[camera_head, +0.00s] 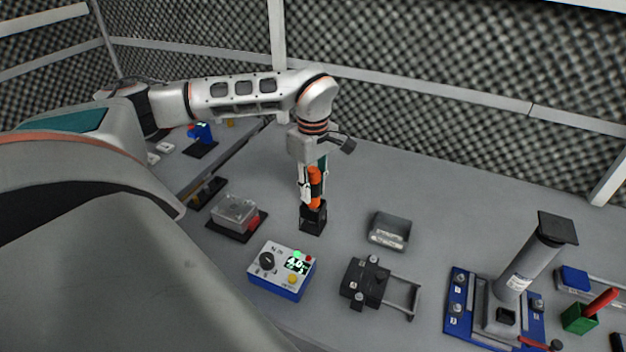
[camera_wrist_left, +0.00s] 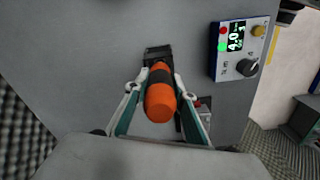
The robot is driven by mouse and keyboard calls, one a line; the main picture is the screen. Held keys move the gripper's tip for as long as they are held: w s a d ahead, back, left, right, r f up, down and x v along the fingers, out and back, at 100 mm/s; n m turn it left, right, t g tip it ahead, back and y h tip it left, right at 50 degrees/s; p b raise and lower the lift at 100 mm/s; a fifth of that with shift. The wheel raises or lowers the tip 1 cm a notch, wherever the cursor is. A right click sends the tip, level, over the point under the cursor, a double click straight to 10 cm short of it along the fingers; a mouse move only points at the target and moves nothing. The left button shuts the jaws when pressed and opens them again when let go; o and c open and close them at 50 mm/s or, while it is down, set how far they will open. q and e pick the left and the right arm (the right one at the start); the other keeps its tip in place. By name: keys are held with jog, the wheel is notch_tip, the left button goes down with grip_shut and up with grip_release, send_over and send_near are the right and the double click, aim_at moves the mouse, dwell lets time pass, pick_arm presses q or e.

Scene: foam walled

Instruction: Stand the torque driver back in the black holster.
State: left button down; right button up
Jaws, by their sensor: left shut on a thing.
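The torque driver (camera_head: 315,185) has an orange handle, with a dark band that shows in the left wrist view (camera_wrist_left: 160,100). My left gripper (camera_head: 312,196) is shut on its handle, one finger on each side, and points down. The driver stands roughly upright. The black holster (camera_head: 312,221) is a small dark block on the table directly below the driver; its edge also shows in the left wrist view (camera_wrist_left: 157,51). The driver's lower end meets the holster's top in the picture. The handle hides the opening, so I cannot tell how deep the tip sits. My right gripper is not in view.
A blue-white control box (camera_head: 282,269) stands in front of the holster. A clear-lidded box (camera_head: 236,214) is at left, a metal tray (camera_head: 390,232) at right. A black clamp fixture (camera_head: 366,283), a blue-based press (camera_head: 530,262) and a green holder (camera_head: 578,319) stand further right. Foam walls surround the table.

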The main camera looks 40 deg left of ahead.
aim_at(313, 169)
pick_arm(q)
jog(key=shift+f, duration=0.85)
jog(key=c, duration=1.6)
grip_release()
notch_tip(313, 169, up, 12)
jog(key=shift+r, duration=0.1)
